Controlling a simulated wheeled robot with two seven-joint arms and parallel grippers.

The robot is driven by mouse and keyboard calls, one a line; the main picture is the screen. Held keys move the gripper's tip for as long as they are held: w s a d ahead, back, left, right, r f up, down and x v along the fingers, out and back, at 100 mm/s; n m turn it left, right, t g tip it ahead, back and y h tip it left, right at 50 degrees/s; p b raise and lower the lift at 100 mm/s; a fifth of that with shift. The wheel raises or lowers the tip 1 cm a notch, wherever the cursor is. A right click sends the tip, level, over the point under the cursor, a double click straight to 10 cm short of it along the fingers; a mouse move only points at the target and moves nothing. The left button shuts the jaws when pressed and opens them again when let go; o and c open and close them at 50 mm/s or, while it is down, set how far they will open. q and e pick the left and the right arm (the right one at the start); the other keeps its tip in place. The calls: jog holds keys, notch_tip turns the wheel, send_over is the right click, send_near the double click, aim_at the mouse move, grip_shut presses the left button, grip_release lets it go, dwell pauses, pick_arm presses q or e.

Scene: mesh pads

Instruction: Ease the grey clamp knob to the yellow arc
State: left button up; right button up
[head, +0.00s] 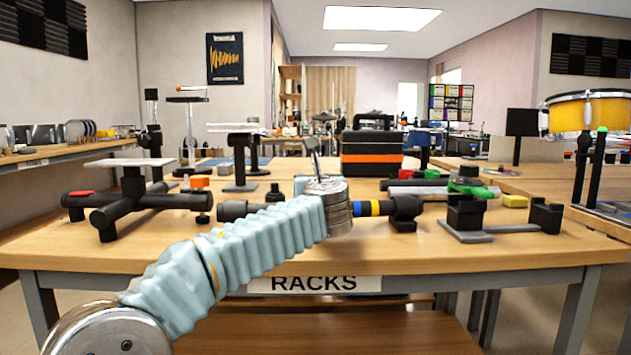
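My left arm reaches in from the lower left in a pale blue ribbed sleeve. Its metal wrist and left gripper (326,186) are over the middle of a dark horizontal bar on the table. The fingers face away and are mostly hidden, so their opening does not show. A yellow band (375,208), likely the yellow arc, shows on the bar just right of my wrist, beside a blue band (358,208). A black clamp body (404,209) is at the bar's right end. I cannot make out the grey clamp knob; my wrist covers that part of the bar. My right gripper is out of view.
On the wooden table (440,255), a black stand with crossed bars (135,203) is at left and a black bracket on a grey plate (465,220) at right. A black and orange case (371,152) stands behind. The front edge is mostly clear.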

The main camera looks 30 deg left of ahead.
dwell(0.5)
pick_arm(q)
jog(key=o, duration=1)
jog(key=shift+c, duration=0.2)
jog(key=v, duration=1.3)
jog(key=shift+s+d, duration=0.3)
